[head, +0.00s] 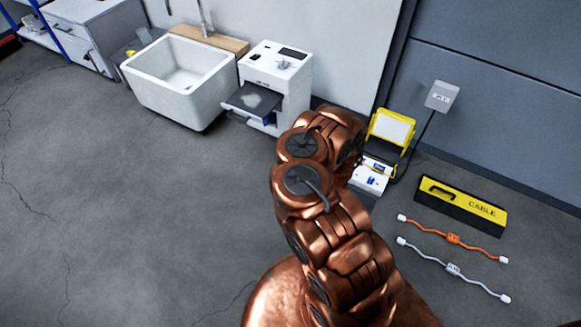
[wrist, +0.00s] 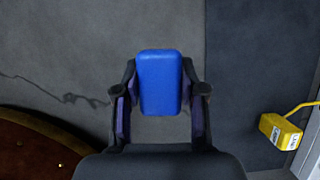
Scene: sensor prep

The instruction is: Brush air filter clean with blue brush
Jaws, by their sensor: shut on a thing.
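My gripper (wrist: 160,97) is shut on a blue block-shaped thing, which I take to be the blue brush (wrist: 160,72). The blue body sits upright between the two dark fingers in the wrist view, and no bristles show. In the head view my copper arm hides the gripper and the brush. A white machine (head: 292,70) by the wall has a dark tray (head: 244,105) sticking out in front. A pale grey patch (head: 258,98) lies on the tray. I cannot tell whether this tray is the air filter.
A white sink (head: 165,102) stands left of the machine. A yellow-framed work light (head: 391,128) and a small white item (head: 369,180) are right of my arm. A yellow cable box (head: 461,204), an orange cable (head: 453,239) and a white cable (head: 453,269) lie at right. The left floor is clear.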

